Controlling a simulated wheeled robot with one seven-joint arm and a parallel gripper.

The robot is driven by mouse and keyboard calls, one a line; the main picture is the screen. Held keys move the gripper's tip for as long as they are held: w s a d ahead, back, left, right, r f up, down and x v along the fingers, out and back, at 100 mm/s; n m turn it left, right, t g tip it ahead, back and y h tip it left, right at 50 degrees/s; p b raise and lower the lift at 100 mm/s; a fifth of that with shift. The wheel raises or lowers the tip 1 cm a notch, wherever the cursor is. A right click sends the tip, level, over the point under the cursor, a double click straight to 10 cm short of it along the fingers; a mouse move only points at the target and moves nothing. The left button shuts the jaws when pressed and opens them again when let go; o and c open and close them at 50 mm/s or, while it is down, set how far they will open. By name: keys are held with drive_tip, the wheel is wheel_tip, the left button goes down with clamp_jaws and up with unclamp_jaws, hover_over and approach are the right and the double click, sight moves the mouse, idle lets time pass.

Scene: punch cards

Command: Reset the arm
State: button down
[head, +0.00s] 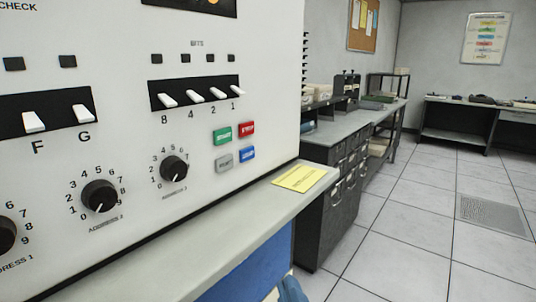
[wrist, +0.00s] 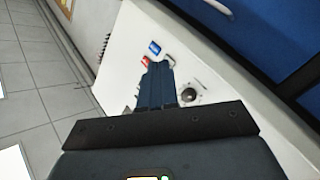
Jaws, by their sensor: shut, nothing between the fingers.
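My gripper (wrist: 158,66) shows in the wrist view with its two dark blue fingers together and nothing between them. It points toward the white console panel, near the coloured buttons; I cannot tell how far off the tips are. In the head view the white console (head: 240,40) fills the left side. Only a small blue piece, probably of my arm, shows at the bottom edge there; my fingers are out of that view.
The console has toggle switches (head: 196,95), knobs (head: 99,196) and green (head: 222,135), red, grey and blue buttons. A yellow note (head: 300,178) lies on its ledge (head: 190,245). Dark cabinets (head: 340,185) stand behind. The tiled floor (head: 400,240) on the right is clear.

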drive_tip(key=s+d+f+m+g, duration=0.1)
drive_tip(key=s+d+f+m, duration=0.1)
drive_tip(key=s+d+f, duration=0.35)
drive_tip(key=s+d+f+m+h, duration=0.1)
drive_tip(key=s+d+f+m, duration=0.2)
drive_tip(key=s, duration=0.6)
drive_tip(key=s+d+f+m+g, duration=0.1)
drive_tip(key=s+d+f+m, duration=0.1)
drive_tip(key=s+d+f, duration=0.4)
drive_tip(key=s+d+r+m+h, duration=0.1)
drive_tip(key=s+d+r+m, duration=0.2)
drive_tip(key=s, duration=0.8)
drive_tip(key=shift+d+r+g+h, duration=0.4)
drive_tip(key=shift+d+r, duration=0.05)
drive_tip(key=shift+r, duration=0.15)
